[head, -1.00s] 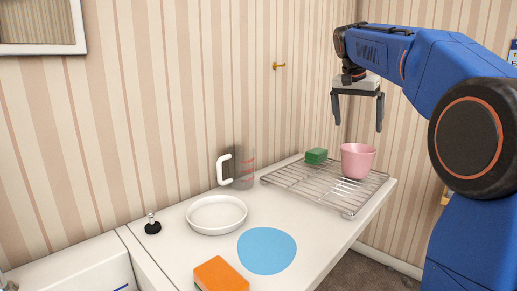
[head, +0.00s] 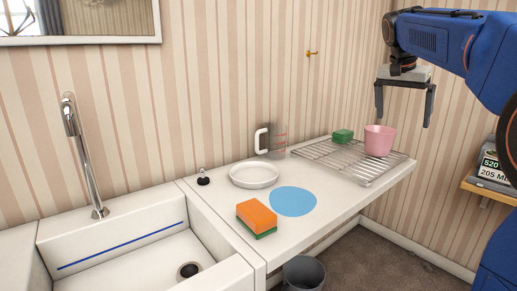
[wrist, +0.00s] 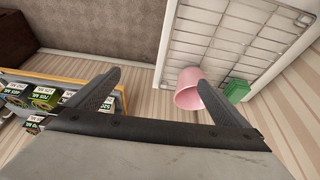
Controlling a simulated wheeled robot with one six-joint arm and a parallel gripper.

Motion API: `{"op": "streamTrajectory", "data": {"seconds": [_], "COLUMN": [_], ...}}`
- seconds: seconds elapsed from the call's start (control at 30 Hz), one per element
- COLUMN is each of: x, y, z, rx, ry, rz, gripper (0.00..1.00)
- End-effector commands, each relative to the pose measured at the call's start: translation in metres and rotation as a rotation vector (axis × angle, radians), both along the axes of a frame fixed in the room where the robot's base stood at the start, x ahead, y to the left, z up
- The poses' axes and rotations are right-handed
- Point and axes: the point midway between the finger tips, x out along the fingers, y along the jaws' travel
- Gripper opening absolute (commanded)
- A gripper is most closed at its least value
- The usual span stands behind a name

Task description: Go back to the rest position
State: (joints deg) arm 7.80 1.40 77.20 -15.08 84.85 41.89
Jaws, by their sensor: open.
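My gripper (head: 404,103) is open and empty. In the head view it hangs in the air above and to the right of the wire rack (head: 332,160), with its fingers pointing down. In the wrist view my gripper (wrist: 160,95) shows its two fingers spread apart with nothing between them. A pink cup (head: 378,141) stands on the rack, below and left of my gripper. The cup also shows in the wrist view (wrist: 187,88), near the right finger.
A green block (head: 343,136) lies on the rack. A jug (head: 274,141), white dish (head: 254,175), blue disc (head: 293,201) and orange-green sponge (head: 257,218) are on the counter. A sink (head: 130,238) with a tap (head: 82,155) is left. A bin (head: 304,273) stands below. A shelf (head: 487,190) is at right.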

Motion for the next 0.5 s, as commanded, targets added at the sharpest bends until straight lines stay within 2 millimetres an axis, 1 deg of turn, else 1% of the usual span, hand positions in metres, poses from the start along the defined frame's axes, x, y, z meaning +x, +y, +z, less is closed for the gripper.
{"op": "streamTrajectory", "data": {"seconds": [0.27,0.37,0.5], "x": [-0.024,-0.036,-0.058], "y": [0.013,0.020,0.031], "z": [-0.010,-0.015,-0.027], "rx": [0.002,0.004,0.005], "ry": [0.003,0.006,0.009], "rz": [0.066,0.100,0.159], "gripper": [1.00,1.00,1.00]}}
